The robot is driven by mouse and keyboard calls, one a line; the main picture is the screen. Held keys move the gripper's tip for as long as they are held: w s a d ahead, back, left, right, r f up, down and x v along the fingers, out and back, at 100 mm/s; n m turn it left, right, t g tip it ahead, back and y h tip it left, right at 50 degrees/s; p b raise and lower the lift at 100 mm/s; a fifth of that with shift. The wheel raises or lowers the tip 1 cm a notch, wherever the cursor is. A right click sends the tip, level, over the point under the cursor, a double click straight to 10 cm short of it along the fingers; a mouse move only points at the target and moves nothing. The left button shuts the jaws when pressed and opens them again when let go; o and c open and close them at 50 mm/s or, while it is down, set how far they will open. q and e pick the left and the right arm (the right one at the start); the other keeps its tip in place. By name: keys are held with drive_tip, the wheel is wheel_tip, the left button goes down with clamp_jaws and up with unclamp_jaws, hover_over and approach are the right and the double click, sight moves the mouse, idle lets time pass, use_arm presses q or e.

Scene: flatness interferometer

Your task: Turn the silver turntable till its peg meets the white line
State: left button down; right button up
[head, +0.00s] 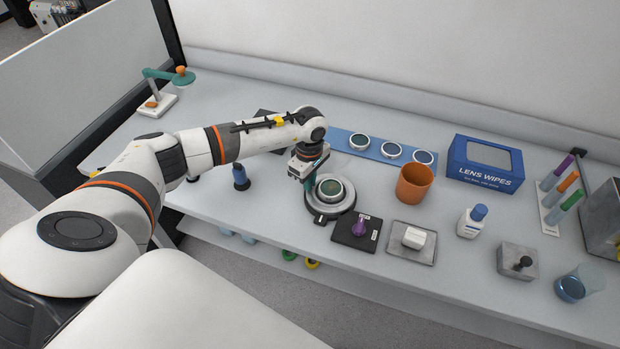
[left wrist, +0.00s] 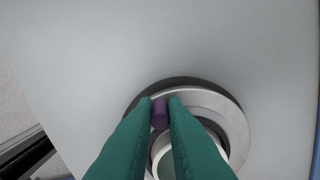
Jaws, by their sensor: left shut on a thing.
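The silver turntable (head: 343,206) sits on a dark round base near the bench's front edge, with a round glass piece (head: 330,190) at its centre. In the left wrist view the silver ring (left wrist: 234,122) shows with its purple peg (left wrist: 160,114) on the rim. My left gripper (head: 309,184) reaches down at the turntable's left side; its green fingers (left wrist: 160,104) are shut on the peg. A dark tab with a small pale mark (head: 320,219) juts from the base's front; I cannot tell for sure that it is the white line. The peg is hidden in the head view.
Close right of the turntable are a black plate with a purple knob (head: 359,229) and a grey plate with a white block (head: 413,238). An orange cup (head: 414,184) and a blue lens tray (head: 375,148) stand behind. A blue-topped item (head: 240,178) stands left.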

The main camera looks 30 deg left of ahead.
sight(324, 208)
use_arm(q)
drive_tip(key=shift+s+d+n+b, duration=0.3)
drive_tip(key=shift+s+n, duration=0.1)
drive_tip(key=shift+n, duration=0.6)
drive_tip(key=shift+s+d+n+b, duration=0.15)
drive_tip(key=shift+s+d+n, duration=0.2)
drive_tip(key=shift+n, duration=0.65)
drive_tip(key=shift+s+d+n+b, duration=0.3)
drive_tip(key=shift+s+d+n, duration=0.1)
drive_tip(key=shift+n, duration=0.65)
drive_tip(key=shift+s+d+n+b, duration=0.25)
drive_tip(key=shift+d+n, duration=0.1)
drive_tip(key=shift+n, duration=0.7)
drive_tip(key=shift+s+d+n+b, duration=0.15)
drive_tip(key=shift+d+n+b, duration=0.3)
drive_tip(key=shift+n, duration=0.65)
drive_tip(key=shift+s+d+n+b, duration=0.15)
drive_tip(key=shift+d+n, duration=0.45)
drive_tip(key=shift+n, duration=0.5)
drive_tip(key=shift+d+n+b, duration=0.25)
drive_tip(key=shift+d+n, duration=0.15)
drive_tip(key=shift+n, duration=0.35)
drive_tip(key=shift+d+n+b, duration=0.2)
drive_tip(key=shift+d+n, duration=0.15)
drive_tip(key=shift+n, duration=0.4)
drive_tip(key=shift+w+d+r+n, duration=0.1)
drive_tip(key=shift+n, duration=0.2)
drive_tip(key=c, duration=1.7)
unclamp_jaws()
drive_tip(key=shift+c, duration=0.2)
